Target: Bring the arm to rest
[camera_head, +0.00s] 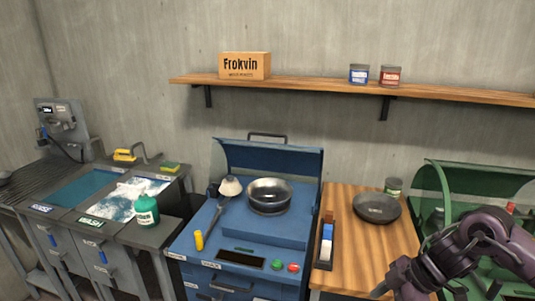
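The metal bowl (269,196) sits upright on top of the blue machine (215,252), under its raised blue lid. A section of my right arm, dark and purplish, fills the lower right corner, in front of the green machine and beside the wooden counter. I can make out only arm links and joints there; no fingertips show. My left arm and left gripper are out of view. Nothing of mine touches the bowl.
A wooden counter (350,262) holds a dark pan (377,208). A green machine (460,185) stands right. A sink unit with a green bottle (146,211) stands left. A wall shelf (320,88) carries a box (245,65) and two cans.

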